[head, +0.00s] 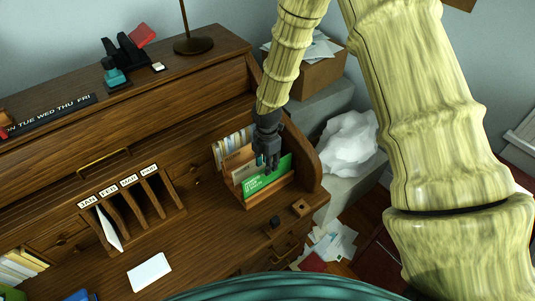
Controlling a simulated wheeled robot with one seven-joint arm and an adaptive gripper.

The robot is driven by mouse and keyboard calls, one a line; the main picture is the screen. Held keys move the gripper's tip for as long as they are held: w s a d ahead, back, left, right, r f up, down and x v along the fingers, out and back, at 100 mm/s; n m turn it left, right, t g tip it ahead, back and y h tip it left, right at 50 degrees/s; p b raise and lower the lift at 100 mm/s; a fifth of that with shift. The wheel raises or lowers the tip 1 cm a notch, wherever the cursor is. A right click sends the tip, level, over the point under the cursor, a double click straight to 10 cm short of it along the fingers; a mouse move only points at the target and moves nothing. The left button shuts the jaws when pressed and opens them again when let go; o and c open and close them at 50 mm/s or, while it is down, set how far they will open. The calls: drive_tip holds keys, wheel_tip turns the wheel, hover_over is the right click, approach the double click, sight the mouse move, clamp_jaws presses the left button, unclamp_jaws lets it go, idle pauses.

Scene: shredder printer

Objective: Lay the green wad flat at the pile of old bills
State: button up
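A green wad (268,180), a flat piece with white print, stands tilted in the front slot of a wooden letter rack (254,203) on the right of the desk. My gripper (268,164) points down at the rack, with its dark fingers over the upper edge of the green piece. Whether the fingers are closed on it or only beside it cannot be told. Loose papers (330,244) lie in a heap on the floor at the right of the desk. No label shows which papers are the old bills.
Other envelopes (232,143) fill the rack's rear slots. A month sorter (136,209) and a white sheet (149,272) are to the left. A cardboard box (310,78) with papers and a white crumpled bag (349,144) stand right of the desk.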

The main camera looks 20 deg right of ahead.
sight(268, 179)
drive_tip(key=shift+s+f, duration=0.15)
drive_tip(key=shift+f, duration=0.15)
drive_tip(key=shift+s+f+p, duration=0.35)
drive_tip(key=shift+s, duration=0.1)
drive_tip(key=shift+f, duration=0.25)
drive_tip(key=shift+w+f, duration=0.35)
drive_tip(key=shift+f, duration=0.1)
drive_tip(key=shift+s+r, duration=0.15)
drive_tip(key=shift+s, duration=0.1)
drive_tip(key=shift+c, duration=0.2)
drive_tip(key=shift+w, duration=0.15)
clamp_jaws()
